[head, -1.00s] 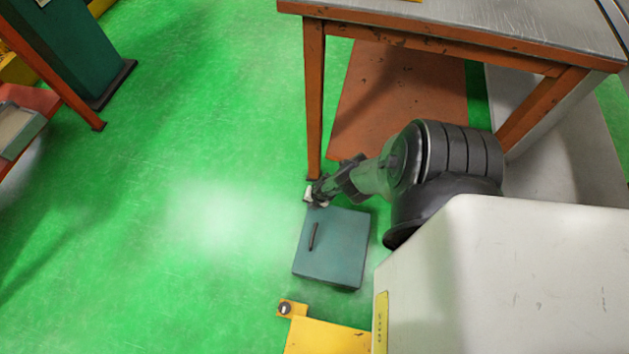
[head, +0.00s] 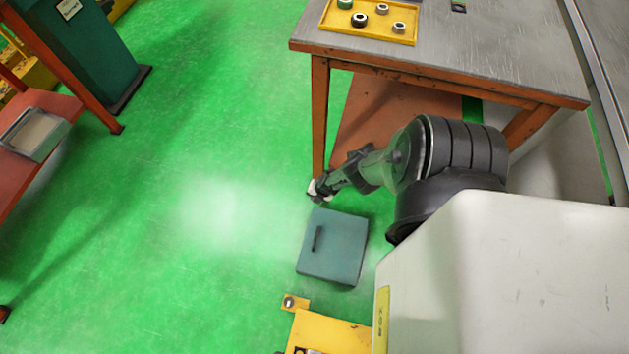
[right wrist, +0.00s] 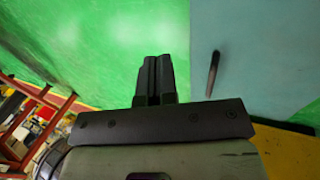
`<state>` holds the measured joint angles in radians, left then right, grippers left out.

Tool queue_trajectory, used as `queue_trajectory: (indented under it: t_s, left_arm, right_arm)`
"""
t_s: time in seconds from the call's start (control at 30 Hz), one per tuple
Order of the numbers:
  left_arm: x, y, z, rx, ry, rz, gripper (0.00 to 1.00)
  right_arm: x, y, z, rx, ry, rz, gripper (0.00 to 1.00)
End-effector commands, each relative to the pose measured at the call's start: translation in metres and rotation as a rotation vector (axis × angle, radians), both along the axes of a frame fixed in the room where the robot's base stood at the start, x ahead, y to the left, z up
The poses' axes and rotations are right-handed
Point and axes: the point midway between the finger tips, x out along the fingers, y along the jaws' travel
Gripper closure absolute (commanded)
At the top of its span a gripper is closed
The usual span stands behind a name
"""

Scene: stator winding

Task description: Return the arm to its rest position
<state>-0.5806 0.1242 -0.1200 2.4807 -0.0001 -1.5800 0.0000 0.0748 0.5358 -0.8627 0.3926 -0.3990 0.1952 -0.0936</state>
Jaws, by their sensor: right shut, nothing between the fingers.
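My right arm (head: 450,165) comes in from the right in the head view, bent over beside my white body. Its gripper (head: 317,190) points down and left, low beside the table's front left leg. In the right wrist view the two dark fingers of the right gripper (right wrist: 158,60) lie together with nothing between them. A teal box with a dark handle (head: 340,260) shows just below the gripper in the head view; a teal surface (right wrist: 255,45) with a handle also shows right of the fingers. My left gripper is not in view.
A worn metal-topped table (head: 480,75) with orange legs stands behind the arm. A yellow tray (head: 325,17) with several small ring-shaped parts lies on it. An orange shelf (head: 75,105) with a grey bin (head: 33,133) stands at the left. The green floor (head: 190,200) between is clear.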

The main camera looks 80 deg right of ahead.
Motion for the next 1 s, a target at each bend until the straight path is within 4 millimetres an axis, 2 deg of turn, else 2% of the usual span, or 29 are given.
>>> queue_trajectory:
  t_s: [0.03,0.1,0.47,0.57,0.7,0.77,0.87,1.0]
  left_arm:
    - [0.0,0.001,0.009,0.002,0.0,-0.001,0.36]
    - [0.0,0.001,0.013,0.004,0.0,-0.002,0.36]
    - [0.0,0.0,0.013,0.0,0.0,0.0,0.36]
    - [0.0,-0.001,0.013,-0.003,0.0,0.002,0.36]
    - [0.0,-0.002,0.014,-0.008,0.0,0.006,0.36]
    - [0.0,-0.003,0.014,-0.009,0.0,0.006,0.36]
    - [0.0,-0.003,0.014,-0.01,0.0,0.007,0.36]
    - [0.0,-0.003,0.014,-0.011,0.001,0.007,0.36]
  right_arm:
    - [0.0,0.0,0.01,0.0,0.0,0.001,1.0]
    - [0.0,0.0,0.013,0.0,0.0,0.0,1.0]
    - [0.0,-0.002,0.014,-0.008,0.002,-0.01,1.0]
    - [-0.002,-0.012,0.014,-0.067,0.014,-0.04,1.0]
    - [-0.01,-0.042,0.018,-0.228,0.046,-0.138,1.0]
    - [-0.009,-0.048,0.02,-0.296,0.052,-0.188,1.0]
    - [0.007,-0.038,0.026,-0.371,0.039,-0.265,1.0]
    - [0.048,0.001,0.045,-0.411,-0.008,-0.403,1.0]
